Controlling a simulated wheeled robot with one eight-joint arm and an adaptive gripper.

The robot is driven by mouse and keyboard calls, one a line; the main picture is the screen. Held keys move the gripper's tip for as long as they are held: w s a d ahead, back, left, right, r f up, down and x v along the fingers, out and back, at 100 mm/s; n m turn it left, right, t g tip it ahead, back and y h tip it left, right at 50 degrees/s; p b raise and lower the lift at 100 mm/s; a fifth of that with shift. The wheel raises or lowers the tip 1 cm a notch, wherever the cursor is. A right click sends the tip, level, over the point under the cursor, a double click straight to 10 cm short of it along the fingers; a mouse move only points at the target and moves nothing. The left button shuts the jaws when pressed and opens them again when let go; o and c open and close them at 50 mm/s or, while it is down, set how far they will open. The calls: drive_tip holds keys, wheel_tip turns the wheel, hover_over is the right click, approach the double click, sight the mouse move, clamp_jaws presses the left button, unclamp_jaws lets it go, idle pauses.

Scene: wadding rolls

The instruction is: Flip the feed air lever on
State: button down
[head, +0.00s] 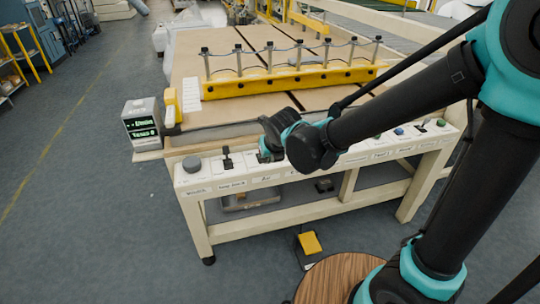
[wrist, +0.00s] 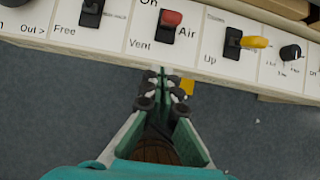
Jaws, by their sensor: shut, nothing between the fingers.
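In the wrist view a red-tipped lever (wrist: 171,18) stands on a white panel section marked "On", "Vent" and "Air". The rest of its label is cut off, and its exact setting is hard to tell. My gripper (wrist: 163,82) is shut and empty, with its fingertips just off the panel's near edge, below this lever and apart from it. In the head view my gripper (head: 266,153) is over the left part of the control panel (head: 232,185), and my arm hides the controls behind it.
A black lever (wrist: 91,12) is to the left, with a yellow-tipped lever (wrist: 250,42) and a black knob (wrist: 290,52) to the right. In the head view a grey knob (head: 192,164) is at the panel's left end. A yellow pedal (head: 309,243) lies on the floor.

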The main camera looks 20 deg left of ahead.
drive_tip(key=w, duration=0.1)
drive_tip(key=w+a+f, duration=0.1)
drive_tip(key=w+a, duration=0.1)
drive_tip(key=shift+w+f, duration=0.25)
drive_tip(key=shift+w, duration=0.05)
drive_tip(key=shift+w+a+r, duration=0.2)
drive_tip(key=shift+w+a, duration=0.15)
drive_tip(key=shift+w, duration=0.15)
